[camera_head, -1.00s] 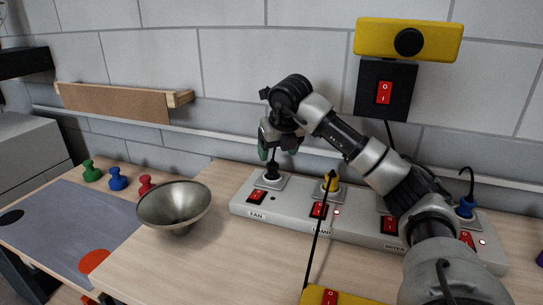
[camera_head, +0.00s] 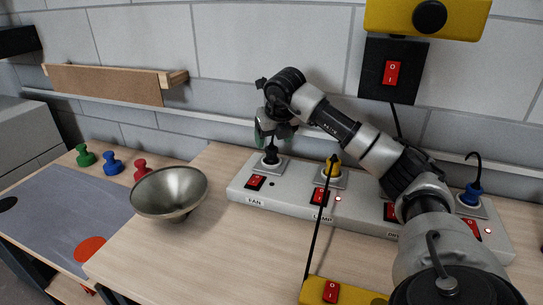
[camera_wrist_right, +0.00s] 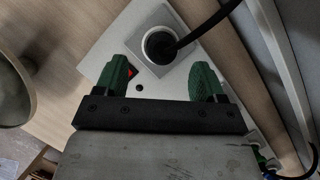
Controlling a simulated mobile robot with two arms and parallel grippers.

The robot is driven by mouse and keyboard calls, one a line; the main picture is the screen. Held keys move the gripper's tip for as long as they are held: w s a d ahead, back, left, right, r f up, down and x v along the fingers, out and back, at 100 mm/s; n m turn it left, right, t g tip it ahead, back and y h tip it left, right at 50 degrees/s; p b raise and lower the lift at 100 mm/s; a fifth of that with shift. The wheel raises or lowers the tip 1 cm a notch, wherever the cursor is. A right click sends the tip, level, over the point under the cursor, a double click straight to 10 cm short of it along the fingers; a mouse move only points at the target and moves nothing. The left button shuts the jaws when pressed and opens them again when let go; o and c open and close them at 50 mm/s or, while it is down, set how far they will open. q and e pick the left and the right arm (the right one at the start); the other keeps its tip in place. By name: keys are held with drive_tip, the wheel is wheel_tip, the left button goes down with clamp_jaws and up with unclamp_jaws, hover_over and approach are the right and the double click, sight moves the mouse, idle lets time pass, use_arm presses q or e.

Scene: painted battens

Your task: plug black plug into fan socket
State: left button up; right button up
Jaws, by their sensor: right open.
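The black plug (camera_head: 270,155) stands upright in the fan socket (camera_head: 263,169), at the left end of the grey power strip. In the right wrist view, the black plug (camera_wrist_right: 160,45) sits in the round socket hole, and its black cable runs off to the upper right. My right gripper (camera_head: 272,134) is open just above the plug. In the right wrist view, its green fingers (camera_wrist_right: 162,80) are wide apart, with the plug beyond their tips and nothing held. My left gripper is not in view.
A metal bowl (camera_head: 169,192) stands left of the strip. A thin black cable (camera_head: 317,230) runs to a yellow box (camera_head: 345,291) in front. The wall is close behind.

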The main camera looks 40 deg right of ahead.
sight(272, 149)
drive_tip(key=shift+f, duration=0.25)
drive_tip(key=shift+w+f, duration=0.1)
drive_tip(key=x, duration=0.5)
drive_tip(key=shift+d+p, duration=0.2)
drive_tip(key=shift+p, duration=0.2)
drive_tip(key=c, duration=1.1)
drive_tip(key=shift+o, duration=0.2)
